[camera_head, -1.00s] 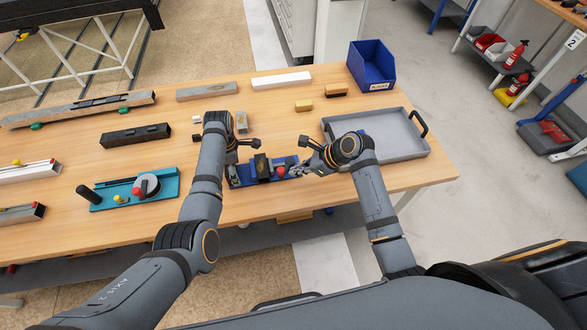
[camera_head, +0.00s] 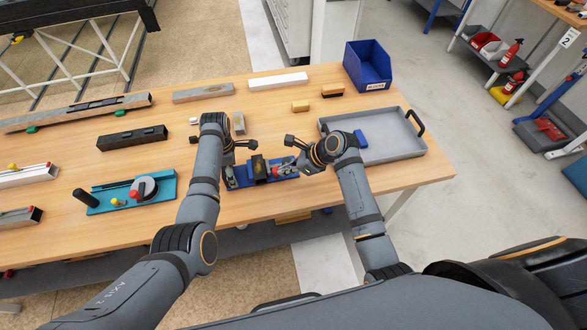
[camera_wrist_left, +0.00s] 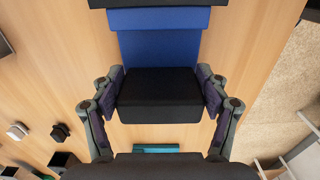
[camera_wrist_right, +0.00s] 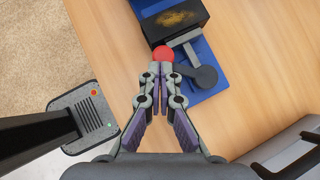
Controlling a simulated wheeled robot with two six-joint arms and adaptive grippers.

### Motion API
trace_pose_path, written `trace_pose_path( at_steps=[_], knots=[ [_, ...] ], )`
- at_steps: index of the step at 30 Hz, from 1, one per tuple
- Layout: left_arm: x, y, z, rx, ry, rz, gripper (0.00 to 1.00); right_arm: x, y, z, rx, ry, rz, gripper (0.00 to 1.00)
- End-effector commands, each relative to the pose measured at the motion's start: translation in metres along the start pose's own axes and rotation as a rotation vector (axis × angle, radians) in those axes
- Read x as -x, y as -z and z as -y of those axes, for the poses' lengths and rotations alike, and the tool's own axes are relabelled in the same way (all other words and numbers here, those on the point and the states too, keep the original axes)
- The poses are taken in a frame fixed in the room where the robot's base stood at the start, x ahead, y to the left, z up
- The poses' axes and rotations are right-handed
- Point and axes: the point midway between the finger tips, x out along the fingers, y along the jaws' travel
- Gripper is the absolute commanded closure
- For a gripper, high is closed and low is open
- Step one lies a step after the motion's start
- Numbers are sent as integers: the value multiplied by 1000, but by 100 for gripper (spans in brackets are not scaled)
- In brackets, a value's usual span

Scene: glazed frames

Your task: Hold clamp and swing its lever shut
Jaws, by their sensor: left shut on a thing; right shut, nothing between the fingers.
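The clamp has a blue base (camera_head: 287,177) near the table's front edge, with a black block (camera_head: 260,168) on it and a red lever knob (camera_head: 277,171) toward its right. My left gripper (camera_wrist_left: 160,88) is shut on a dark block at the clamp's left end; its fingers press both sides in the left wrist view. My right gripper (camera_wrist_right: 160,68) is shut and empty, its fingertips right at the red knob (camera_wrist_right: 163,53); contact is unclear. The grey lever pivot (camera_wrist_right: 204,77) sits right of the knob in the right wrist view.
A grey tray (camera_head: 415,150) holding a small blue piece (camera_head: 361,137) lies right of the clamp. A teal fixture (camera_head: 103,203) lies to the left. A blue bin (camera_head: 368,66) and loose bars stand behind.

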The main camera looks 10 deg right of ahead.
Motion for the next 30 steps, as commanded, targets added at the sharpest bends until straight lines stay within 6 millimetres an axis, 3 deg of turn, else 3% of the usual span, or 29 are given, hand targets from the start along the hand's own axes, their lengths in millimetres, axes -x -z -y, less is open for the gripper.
trace_pose_path(
  at_steps=[7,12,18,23,30],
  knots=[
    [0,-2,0,-2,1,5,70,30,29,-4,2,2,-9,100],
    [0,-2,0,-2,1,4,70,79,28,-7,7,4,-7,100],
    [0,-2,0,-2,1,4,70,116,27,-10,5,4,-5,100],
    [0,-2,0,-1,1,4,70,128,26,-12,2,2,-3,100],
    [0,-1,0,-1,0,3,70,130,25,-12,0,1,0,100]
  ],
)
